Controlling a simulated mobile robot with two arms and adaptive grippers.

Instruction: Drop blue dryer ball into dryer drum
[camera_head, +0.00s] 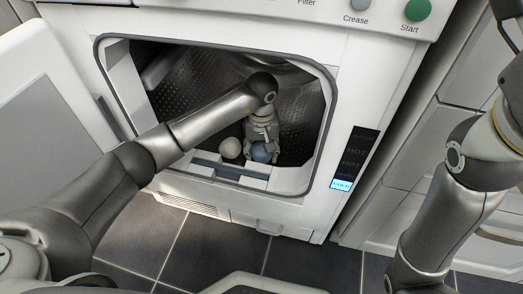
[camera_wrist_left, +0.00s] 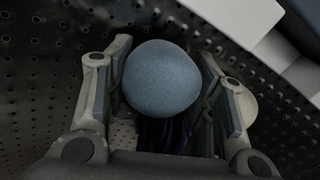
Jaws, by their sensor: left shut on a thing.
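The blue dryer ball (camera_head: 262,152) is inside the opening of the dryer drum (camera_head: 298,112), just behind the lower rim. In the left wrist view the ball (camera_wrist_left: 161,79) fills the space between the two fingers. My left gripper (camera_head: 262,146) reaches down into the drum and is shut on the blue ball. In the left wrist view the perforated drum wall (camera_wrist_left: 40,50) lies behind and below the ball. My right arm shows at the right side of the head view, but its gripper is out of view.
The dryer door (camera_head: 50,110) stands open at the left. The white door frame (camera_head: 330,90) surrounds my left arm. Dark tiled floor (camera_head: 215,245) lies in front.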

